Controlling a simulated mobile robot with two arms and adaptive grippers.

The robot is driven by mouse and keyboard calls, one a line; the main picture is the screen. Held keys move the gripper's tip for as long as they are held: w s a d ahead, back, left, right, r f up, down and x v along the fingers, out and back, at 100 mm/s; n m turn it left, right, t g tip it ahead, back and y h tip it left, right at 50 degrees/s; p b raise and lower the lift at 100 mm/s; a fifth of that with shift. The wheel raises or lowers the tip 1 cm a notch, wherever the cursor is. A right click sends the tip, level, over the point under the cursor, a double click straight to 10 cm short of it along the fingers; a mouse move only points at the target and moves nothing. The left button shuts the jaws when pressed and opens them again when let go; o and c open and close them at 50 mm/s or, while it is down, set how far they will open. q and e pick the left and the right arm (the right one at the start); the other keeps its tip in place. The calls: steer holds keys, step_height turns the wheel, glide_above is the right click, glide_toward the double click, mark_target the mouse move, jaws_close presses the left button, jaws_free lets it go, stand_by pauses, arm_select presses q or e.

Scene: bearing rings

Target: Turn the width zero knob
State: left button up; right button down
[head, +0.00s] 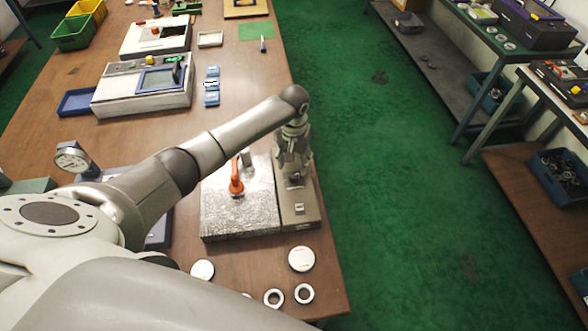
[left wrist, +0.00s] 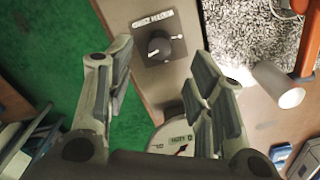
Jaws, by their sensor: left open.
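The knob (left wrist: 158,47) is black and round, on a dark square plate on top of a beige box (head: 299,218). A pale label (left wrist: 153,19) sits beside it; I cannot read it surely. A round white dial (left wrist: 172,140) lies further along the box, partly hidden by the fingers. My left gripper (head: 293,172) is over the box and points down. In the left wrist view its open fingers (left wrist: 162,68) stand apart on either side of the knob's line, with nothing between them. I cannot tell the height gap exactly. My right gripper is not in view.
A speckled granite block (head: 240,218) with an orange-handled stand (head: 236,178) is directly left of the box. Metal rings (head: 303,293) and a pale disc (head: 302,259) lie near the table's front edge. The table's right edge is close beside the box.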

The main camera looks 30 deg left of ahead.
mark_target(294, 175)
arm_select(q)
step_height(294, 175, up, 6)
steer(key=shift+r, duration=0.15)
stand_by(0.6)
